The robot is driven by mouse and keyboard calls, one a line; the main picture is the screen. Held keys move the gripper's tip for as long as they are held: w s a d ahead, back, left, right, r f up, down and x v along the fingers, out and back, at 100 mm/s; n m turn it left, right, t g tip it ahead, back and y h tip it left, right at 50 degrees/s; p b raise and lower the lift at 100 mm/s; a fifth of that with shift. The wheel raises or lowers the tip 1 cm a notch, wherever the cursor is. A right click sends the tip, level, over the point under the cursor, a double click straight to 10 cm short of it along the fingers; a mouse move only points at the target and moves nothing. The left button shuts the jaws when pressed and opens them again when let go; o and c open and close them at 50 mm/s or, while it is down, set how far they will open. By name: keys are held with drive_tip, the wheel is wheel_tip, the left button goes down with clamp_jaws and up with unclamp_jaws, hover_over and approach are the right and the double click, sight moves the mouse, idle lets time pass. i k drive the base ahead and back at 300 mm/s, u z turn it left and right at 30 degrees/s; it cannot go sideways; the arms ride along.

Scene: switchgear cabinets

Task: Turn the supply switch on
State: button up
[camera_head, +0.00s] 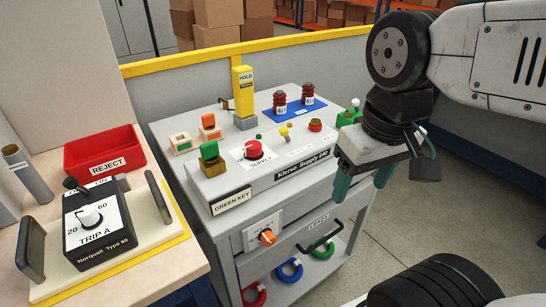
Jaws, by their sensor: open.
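The supply switch (254,149) is a round red knob on a white plate marked SUPPLY. It sits on the sloped top of a grey box labelled Klervo Supply 240 (301,166). Marks around the knob are too small to read, so I cannot tell its position. My gripper (362,183) is to the right of the box, pointing down, with its two teal fingers apart and nothing between them. It is apart from the switch.
A green key block (209,153), a yellow HOLD post (243,92) and red insulators (280,100) stand around the switch. An orange knob (267,237) is on the cart's front. At left are a TRIP A device (97,240) and a red REJECT tray (100,150).

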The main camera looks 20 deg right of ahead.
sight(253, 148)
drive_tip(key=k, duration=0.55)
drive_tip(key=z, duration=0.65)
drive_tip(key=i, duration=0.95)
drive_tip(key=u, duration=0.55)
